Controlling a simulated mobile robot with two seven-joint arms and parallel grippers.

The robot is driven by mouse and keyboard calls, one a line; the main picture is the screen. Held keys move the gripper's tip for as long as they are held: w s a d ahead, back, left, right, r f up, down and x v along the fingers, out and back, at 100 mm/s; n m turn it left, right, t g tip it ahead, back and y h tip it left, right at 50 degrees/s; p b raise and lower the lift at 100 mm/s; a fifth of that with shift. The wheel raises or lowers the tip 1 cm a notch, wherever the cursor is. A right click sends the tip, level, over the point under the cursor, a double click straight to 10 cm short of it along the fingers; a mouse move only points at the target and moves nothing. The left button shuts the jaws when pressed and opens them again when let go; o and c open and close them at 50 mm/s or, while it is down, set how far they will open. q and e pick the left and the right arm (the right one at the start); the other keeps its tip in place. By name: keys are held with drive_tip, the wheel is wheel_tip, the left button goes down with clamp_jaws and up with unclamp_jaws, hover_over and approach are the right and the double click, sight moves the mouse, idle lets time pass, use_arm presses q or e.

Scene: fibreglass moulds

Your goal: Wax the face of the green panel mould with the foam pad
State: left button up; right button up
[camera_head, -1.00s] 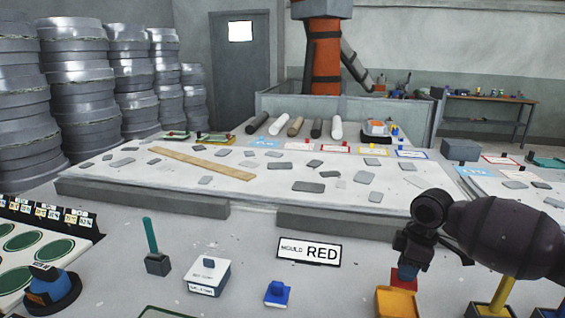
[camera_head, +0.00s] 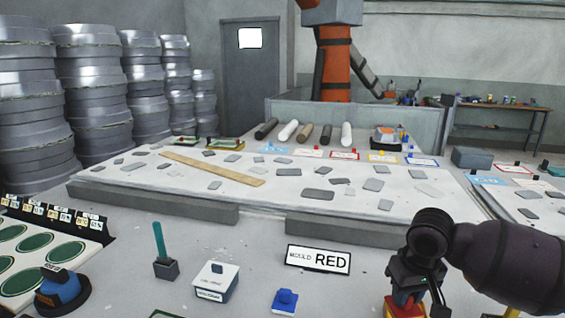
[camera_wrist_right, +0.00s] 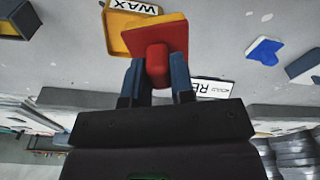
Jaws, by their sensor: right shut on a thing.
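My right gripper (camera_wrist_right: 156,82) is shut on the red handle of the foam pad (camera_wrist_right: 167,37) in the right wrist view. The pad has a red back and a yellow edge. It is at a yellow tray (camera_wrist_right: 116,36) labelled WAX and covers part of it; I cannot tell whether they touch. In the head view, my right gripper (camera_head: 408,296) is at the lower right, with red and yellow below it. A green edge (camera_head: 165,314) shows at the bottom of the head view, mostly cut off; I cannot tell whether it is the green panel mould. My left gripper is out of view.
A white box (camera_head: 216,281), a holder with a green stick (camera_head: 165,268) and a blue-and-black round tool (camera_head: 62,292) stand to the left.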

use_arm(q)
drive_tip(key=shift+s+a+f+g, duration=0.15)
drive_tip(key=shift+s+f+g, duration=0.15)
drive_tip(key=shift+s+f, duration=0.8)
use_arm(e)
drive_tip(key=s+a+f+m, duration=0.1)
drive_tip(key=s+a, duration=0.3)
drive_tip(key=s, duration=0.3)
drive_tip(key=shift+s+a+f+m, duration=0.2)
drive_tip(key=shift+s+f+m, duration=0.1)
drive_tip(key=shift+s+f, duration=0.05)
